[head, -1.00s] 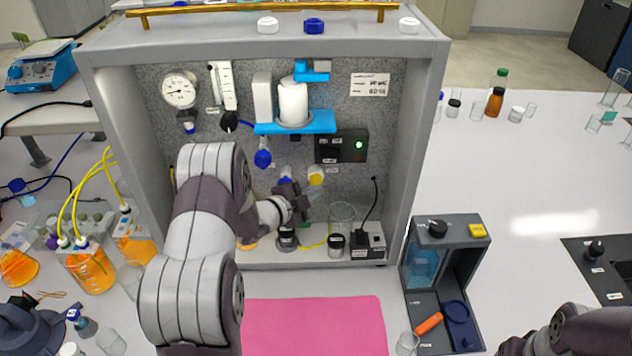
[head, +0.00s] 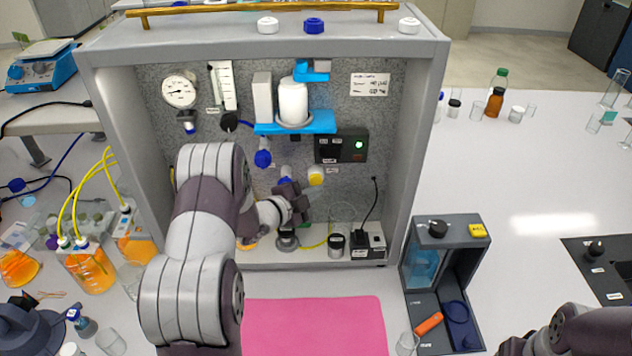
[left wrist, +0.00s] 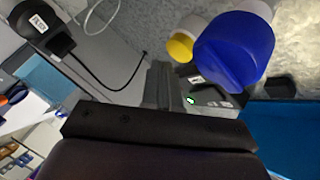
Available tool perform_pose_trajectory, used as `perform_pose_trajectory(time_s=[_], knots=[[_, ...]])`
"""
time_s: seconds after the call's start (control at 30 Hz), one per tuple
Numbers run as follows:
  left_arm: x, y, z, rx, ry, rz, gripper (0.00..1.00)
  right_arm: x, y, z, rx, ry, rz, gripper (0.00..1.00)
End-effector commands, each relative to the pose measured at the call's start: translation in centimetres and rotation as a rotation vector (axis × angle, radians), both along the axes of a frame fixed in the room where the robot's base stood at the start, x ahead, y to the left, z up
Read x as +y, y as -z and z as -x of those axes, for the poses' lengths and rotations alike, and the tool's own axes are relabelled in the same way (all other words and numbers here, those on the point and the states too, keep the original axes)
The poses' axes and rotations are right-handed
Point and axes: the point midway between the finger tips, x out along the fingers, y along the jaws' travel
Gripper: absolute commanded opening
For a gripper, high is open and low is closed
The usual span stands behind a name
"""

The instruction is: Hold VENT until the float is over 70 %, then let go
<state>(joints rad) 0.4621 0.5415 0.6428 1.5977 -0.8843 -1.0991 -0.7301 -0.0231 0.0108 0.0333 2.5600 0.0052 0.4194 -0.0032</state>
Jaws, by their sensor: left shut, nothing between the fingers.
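My left gripper (head: 312,191) is inside the grey rig cabinet, below the black control box (head: 341,147) with its lit green lamp. In the left wrist view, the closed fingers (left wrist: 163,88) are empty and line up close to the box, whose green lamp (left wrist: 190,99) shows beside their tips. I cannot tell whether they touch it. Its labels are too small to read, so I cannot tell which control is VENT. The flow meter (head: 223,86) with a vertical scale is on the back panel. Its float level cannot be read. My right gripper is out of view.
A blue cap (left wrist: 235,50) and a yellow cap (left wrist: 181,47) are close to the fingers. A blue shelf (head: 295,124) with a white filter housing is above. The round gauge (head: 179,91) is at left. A pink mat (head: 315,325) lies clear in front.

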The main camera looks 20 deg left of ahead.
Motion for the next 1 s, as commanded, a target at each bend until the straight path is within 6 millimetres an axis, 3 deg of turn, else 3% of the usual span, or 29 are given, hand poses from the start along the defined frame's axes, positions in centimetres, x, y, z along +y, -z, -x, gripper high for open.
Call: perform_pose_trajectory(time_s=[1.0], knots=[[0.39, -0.01, -0.81, 0.000, 0.000, 0.000, 0.00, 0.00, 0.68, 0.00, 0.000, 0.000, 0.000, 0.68]])
